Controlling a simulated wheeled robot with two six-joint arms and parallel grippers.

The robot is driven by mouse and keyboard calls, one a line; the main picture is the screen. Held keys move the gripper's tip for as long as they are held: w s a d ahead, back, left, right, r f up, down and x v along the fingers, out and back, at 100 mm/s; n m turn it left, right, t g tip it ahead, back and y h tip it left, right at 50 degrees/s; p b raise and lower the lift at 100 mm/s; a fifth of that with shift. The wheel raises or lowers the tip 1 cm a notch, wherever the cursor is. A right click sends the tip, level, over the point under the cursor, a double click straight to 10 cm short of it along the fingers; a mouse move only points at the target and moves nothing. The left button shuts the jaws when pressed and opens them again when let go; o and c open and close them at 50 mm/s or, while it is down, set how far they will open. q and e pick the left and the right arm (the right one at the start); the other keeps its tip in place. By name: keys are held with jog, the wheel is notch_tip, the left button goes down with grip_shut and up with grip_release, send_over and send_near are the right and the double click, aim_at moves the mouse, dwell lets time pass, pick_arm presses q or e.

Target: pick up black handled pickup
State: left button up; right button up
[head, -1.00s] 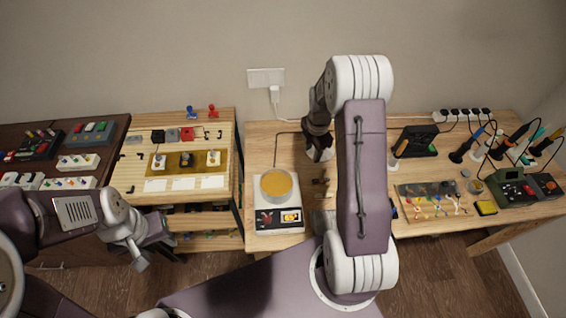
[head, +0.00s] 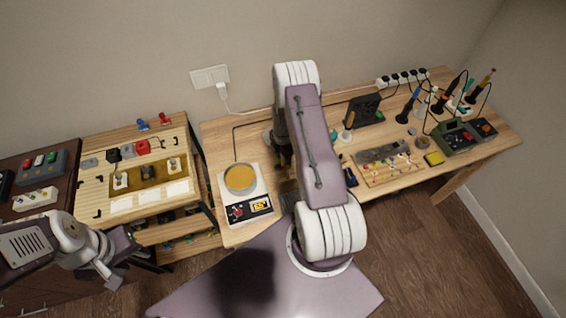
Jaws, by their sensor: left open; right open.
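A small black block (head: 113,155), which may be the black handled pickup, sits on the wooden board at left, beside a red block (head: 142,146). Several pickups with knob-like handles stand in the brown tray on the board, among them one at its left end (head: 120,181); their handle colours are too small to tell. My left gripper (head: 108,277) is open and empty, in front of the board and low in the picture, apart from the pickups. My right gripper (head: 285,158) is open over the workbench, right of the scale, mostly hidden behind its own arm.
A scale with a round pan (head: 241,179) stands at the workbench's left end. A gap separates the workbench (head: 215,140) from the board's cabinet. Blue (head: 143,125) and red (head: 165,119) small items stand at the board's back. Soldering tools (head: 437,104) crowd the far right.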

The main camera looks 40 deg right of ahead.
jog(key=shift+w+f, duration=0.2)
jog(key=shift+f, duration=0.1)
jog(key=shift+s+r, duration=0.1)
jog(key=shift+s, duration=0.05)
grip_shut()
